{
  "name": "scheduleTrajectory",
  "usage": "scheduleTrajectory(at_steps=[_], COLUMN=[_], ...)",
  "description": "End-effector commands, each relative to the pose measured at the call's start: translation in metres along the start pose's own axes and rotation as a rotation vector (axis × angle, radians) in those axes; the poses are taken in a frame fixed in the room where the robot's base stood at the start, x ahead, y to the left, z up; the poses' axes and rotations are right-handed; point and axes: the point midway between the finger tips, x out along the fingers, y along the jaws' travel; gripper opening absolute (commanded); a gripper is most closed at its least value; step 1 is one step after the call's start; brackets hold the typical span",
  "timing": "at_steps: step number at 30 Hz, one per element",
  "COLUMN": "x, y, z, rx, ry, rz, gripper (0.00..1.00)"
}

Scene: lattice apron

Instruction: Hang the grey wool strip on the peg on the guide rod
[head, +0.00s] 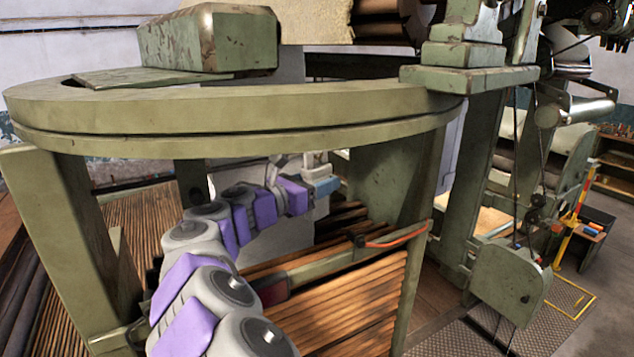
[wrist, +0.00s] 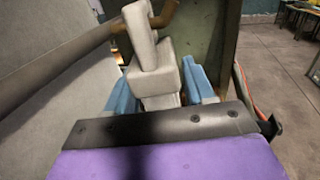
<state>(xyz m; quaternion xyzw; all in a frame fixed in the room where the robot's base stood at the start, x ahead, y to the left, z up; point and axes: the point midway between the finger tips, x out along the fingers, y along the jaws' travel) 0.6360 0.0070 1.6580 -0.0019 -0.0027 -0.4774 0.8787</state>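The grey wool strip (wrist: 152,80) looks like pale, stacked folds between the two blue fingers of my gripper (wrist: 160,90) in the wrist view. The fingers press close on both sides of it. Its upper part stands up beside a brown bent bar (wrist: 165,14), which may be the peg; I cannot tell whether they touch. A dark round rod (wrist: 55,75) at the left may be the guide rod. In the head view my gripper (head: 322,184) is small, inside the round green frame, with the pale strip (head: 314,160) just above it.
The green ring (head: 230,108) passes above my arm, and its posts (head: 75,230) stand around it. A large grey sheet (wrist: 30,125) lies close on the left in the wrist view. An orange-red bar (head: 396,238) is low on the right. Open floor (wrist: 275,90) shows at the right.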

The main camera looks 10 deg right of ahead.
Motion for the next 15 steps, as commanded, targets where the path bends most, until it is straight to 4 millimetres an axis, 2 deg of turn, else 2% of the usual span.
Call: scheduleTrajectory(at_steps=[1, 3, 11, 15], x=[0.0, 0.0, -0.001, -0.012], y=[0.0, 0.0, 0.0, 0.001], z=[0.0, 0.0, 0.0, 0.0], rx=[0.0, 0.0, 0.0, 0.0], ry=[0.0, 0.0, 0.0, -0.001], rz=[0.0, 0.0, 0.0, 0.001], gripper=[0.59, 0.65, 0.65, 0.65])
